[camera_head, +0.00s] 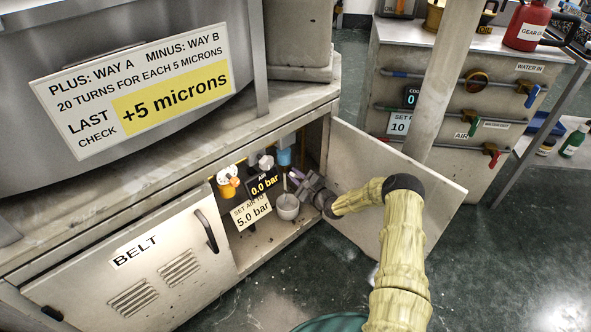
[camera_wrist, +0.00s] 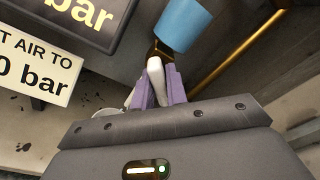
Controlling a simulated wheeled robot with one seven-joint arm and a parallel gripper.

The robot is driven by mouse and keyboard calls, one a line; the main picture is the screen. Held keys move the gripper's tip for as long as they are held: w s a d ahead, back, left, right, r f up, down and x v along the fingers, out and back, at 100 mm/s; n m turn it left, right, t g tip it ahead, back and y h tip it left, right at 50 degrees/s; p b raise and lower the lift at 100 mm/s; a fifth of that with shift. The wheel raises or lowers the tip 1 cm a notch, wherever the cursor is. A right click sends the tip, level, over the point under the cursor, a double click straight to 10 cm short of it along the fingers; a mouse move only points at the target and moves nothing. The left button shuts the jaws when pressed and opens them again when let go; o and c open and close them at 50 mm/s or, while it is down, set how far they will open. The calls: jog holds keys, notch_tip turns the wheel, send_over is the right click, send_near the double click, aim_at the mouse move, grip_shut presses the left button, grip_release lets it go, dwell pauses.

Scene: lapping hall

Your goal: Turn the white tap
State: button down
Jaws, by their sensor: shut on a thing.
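The white tap handle (camera_wrist: 155,72) shows in the wrist view as a pale upright lever between the purple fingertips of my gripper (camera_wrist: 158,90). My gripper is shut on it. In the head view my gripper (camera_head: 297,179) reaches into the open cabinet from the right, and I cannot make out the tap clearly there. An air display (camera_head: 264,185) inside reads 0.0 bar. A sign (camera_head: 251,212) below it reads SET AIR TO 5.0 bar. A blue cylinder (camera_wrist: 184,24) is just behind the tap; it also shows in the head view (camera_head: 284,157).
The open cabinet door (camera_head: 350,165) stands to the right, with my arm passing over it. The BELT door (camera_head: 130,260) is shut.

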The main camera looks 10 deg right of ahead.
jog(key=m+p, duration=0.2)
jog(key=m, duration=0.2)
jog(key=shift+g, duration=0.3)
jog(key=m+p, duration=0.1)
jog(key=m, duration=0.3)
jog(key=shift+f+y, duration=0.15)
jog(key=shift+y, duration=0.15)
jog(key=shift+m, duration=0.4)
jog(key=c, duration=1.4)
grip_release()
jog(key=shift+c, duration=0.2)
jog(key=shift+s+d+r+p, duration=0.2)
jog(key=shift+s+d+p, duration=0.05)
jog(key=shift+s+p, duration=0.25)
jog(key=p+v, duration=0.5)
jog(key=v, duration=1.1)
jog(key=shift+d, duration=0.15)
jog(key=shift+s, duration=0.1)
